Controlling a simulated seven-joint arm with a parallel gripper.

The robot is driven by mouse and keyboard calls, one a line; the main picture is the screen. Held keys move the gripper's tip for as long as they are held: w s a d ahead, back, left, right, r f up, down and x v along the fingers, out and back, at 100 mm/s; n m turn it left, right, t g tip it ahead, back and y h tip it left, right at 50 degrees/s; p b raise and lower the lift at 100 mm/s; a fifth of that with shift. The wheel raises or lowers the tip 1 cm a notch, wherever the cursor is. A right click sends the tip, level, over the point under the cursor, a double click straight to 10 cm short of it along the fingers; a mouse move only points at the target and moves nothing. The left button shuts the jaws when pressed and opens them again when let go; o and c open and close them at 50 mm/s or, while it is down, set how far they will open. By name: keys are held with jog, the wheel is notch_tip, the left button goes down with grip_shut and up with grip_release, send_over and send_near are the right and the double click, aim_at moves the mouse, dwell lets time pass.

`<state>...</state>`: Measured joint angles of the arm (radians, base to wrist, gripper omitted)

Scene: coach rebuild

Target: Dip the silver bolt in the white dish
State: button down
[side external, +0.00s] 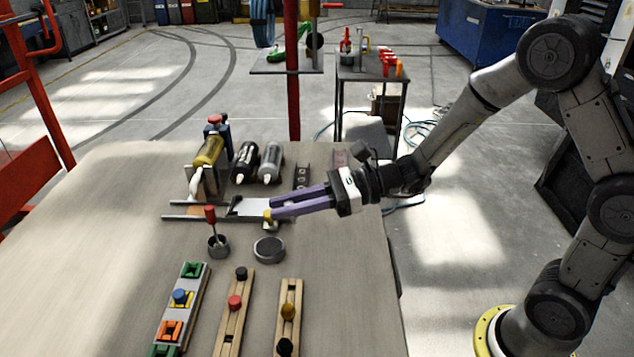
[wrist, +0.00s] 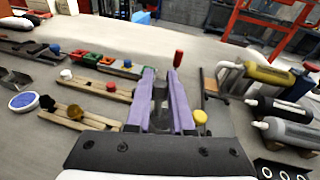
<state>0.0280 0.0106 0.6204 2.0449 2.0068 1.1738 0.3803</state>
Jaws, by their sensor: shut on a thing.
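My gripper (side external: 270,214) has purple fingers and hangs low over the middle of the table. In the wrist view (wrist: 163,75) the fingers are closed around a narrow grey piece (wrist: 159,104), which looks like the silver bolt; its ends are hard to make out. In the side view the fingers hide it. A white dish (wrist: 12,103) with a blue inside lies at the far left of the wrist view, beyond the wooden rails and well away from my gripper. I cannot make it out in the side view.
A yellow-capped piece (wrist: 200,117) is close beside my fingers. A cup (side external: 218,247) with a red-handled tool and a round grey dish (side external: 268,250) stand nearby. Wooden rails (side external: 233,315) with knobs lie in front; bottles (side external: 270,162) lie behind. The table's left side is clear.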

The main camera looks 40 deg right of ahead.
jog(key=s+a+f+n+g+y, duration=0.1)
jog(key=s+a+n+g+y, duration=0.3)
jog(key=s+a+n+g, duration=1)
jog(key=shift+s+a+f+m+g, duration=0.15)
jog(key=shift+s+a+f+m, duration=1)
jog(key=shift+s+f, duration=0.35)
jog(key=shift+s+a+f+m+g, duration=0.15)
jog(key=shift+s+a+f+m, duration=0.8)
jog(key=shift+s+a+f, duration=0.45)
jog(key=shift+d+f, duration=0.1)
jog(key=shift+f, duration=0.55)
notch_tip(320, 180, up, 7)
jog(key=shift+w+r, duration=0.1)
